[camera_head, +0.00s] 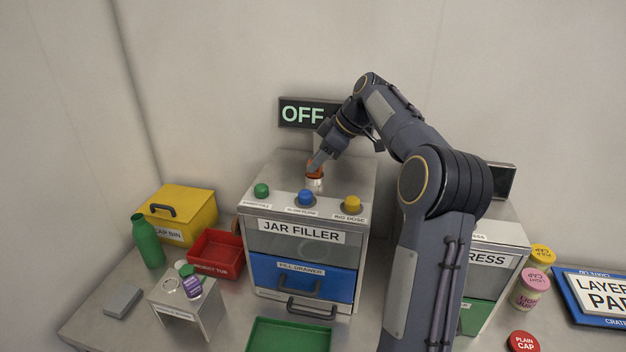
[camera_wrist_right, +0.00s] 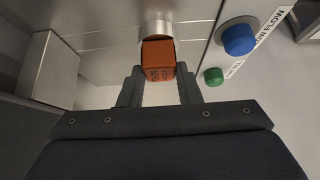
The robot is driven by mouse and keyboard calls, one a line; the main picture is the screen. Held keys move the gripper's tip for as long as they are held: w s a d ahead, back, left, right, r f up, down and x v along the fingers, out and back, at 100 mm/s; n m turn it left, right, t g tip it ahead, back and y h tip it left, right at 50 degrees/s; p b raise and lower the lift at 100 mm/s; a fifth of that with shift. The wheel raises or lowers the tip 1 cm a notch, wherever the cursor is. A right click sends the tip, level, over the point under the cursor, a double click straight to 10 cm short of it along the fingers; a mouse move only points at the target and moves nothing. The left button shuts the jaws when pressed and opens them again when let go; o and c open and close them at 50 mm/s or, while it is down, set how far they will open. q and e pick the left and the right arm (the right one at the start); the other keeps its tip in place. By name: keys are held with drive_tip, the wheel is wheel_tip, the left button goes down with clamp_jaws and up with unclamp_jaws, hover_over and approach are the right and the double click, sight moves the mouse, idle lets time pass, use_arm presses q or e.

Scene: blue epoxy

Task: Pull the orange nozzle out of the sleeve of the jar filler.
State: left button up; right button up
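The jar filler (camera_head: 312,243) is a grey metal box in the middle of the head view, with a blue fill drawer (camera_head: 290,275). The short metal sleeve (camera_head: 315,183) stands on its top; it also shows in the right wrist view (camera_wrist_right: 157,29). The orange nozzle (camera_wrist_right: 158,60) sits in the sleeve's mouth and looks square-sided. My right gripper (camera_head: 316,165) reaches down to it from the upper right. In the right wrist view its fingers (camera_wrist_right: 160,72) lie against both sides of the nozzle, with almost no gap. My left gripper is not in view.
Green (camera_head: 261,190), blue (camera_head: 306,197) and yellow (camera_head: 352,203) knobs line the filler's front top edge. A dark OFF display (camera_head: 303,113) is behind. A red tub (camera_head: 215,254) and yellow cap bin (camera_head: 183,213) stand left. My right arm hides part of the press (camera_head: 487,259).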

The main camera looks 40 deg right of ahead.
drive_tip(key=shift+c, duration=1.3)
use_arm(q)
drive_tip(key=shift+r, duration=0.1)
use_arm(e)
drive_tip(key=shift+r, duration=0.15)
